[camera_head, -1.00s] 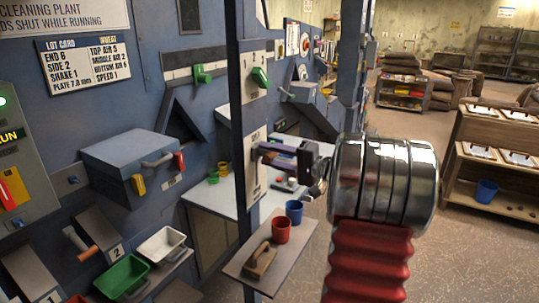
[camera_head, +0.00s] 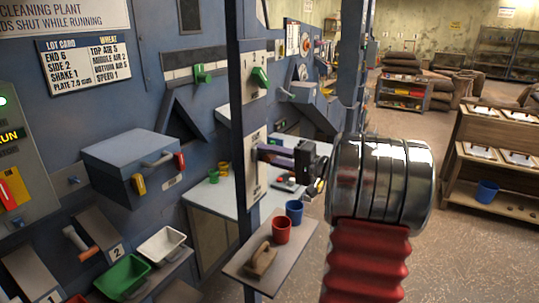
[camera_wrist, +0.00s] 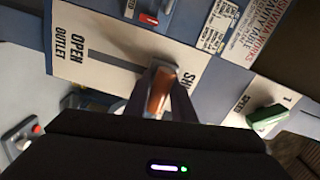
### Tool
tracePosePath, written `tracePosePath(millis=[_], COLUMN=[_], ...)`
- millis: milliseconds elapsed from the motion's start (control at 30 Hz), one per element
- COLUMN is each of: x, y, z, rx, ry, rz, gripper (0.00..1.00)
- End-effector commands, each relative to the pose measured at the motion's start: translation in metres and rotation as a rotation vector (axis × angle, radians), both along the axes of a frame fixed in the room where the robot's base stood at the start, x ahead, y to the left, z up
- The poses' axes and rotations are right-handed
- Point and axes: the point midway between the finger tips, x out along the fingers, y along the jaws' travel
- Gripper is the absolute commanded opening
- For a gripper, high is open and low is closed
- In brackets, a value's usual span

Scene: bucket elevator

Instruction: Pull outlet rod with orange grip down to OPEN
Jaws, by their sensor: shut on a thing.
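The outlet rod's orange grip (camera_wrist: 158,92) shows in the wrist view between the fingers of my gripper (camera_wrist: 165,86), which is shut on it. It stands at the SHUT end of the slot in the white outlet plate (camera_wrist: 75,70). OPEN is printed at the slot's other end, and my fingers partly cover SHUT. In the head view the outlet plate (camera_head: 252,190) is on the blue post, and my gripper (camera_head: 268,155) reaches it from the right. The grip is hidden there behind my fingers.
A green speed lever (camera_head: 260,77) sits above on the same post; it also shows in the wrist view (camera_wrist: 267,117). Below my gripper, a small shelf (camera_head: 240,262) holds a red cup (camera_head: 282,230), a blue cup (camera_head: 294,209) and a brush (camera_head: 262,260).

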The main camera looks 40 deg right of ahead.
Motion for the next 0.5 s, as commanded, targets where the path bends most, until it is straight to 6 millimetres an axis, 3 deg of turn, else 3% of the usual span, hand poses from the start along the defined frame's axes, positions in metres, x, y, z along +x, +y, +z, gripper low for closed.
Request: tracePosePath(millis=[300,500], x=[0.0,0.0], y=[-0.001,-0.001], z=[-0.002,-0.026], rx=[-0.001,0.001], ry=[-0.001,0.001], rz=[-0.001,-0.001], gripper=[0.0,0.0])
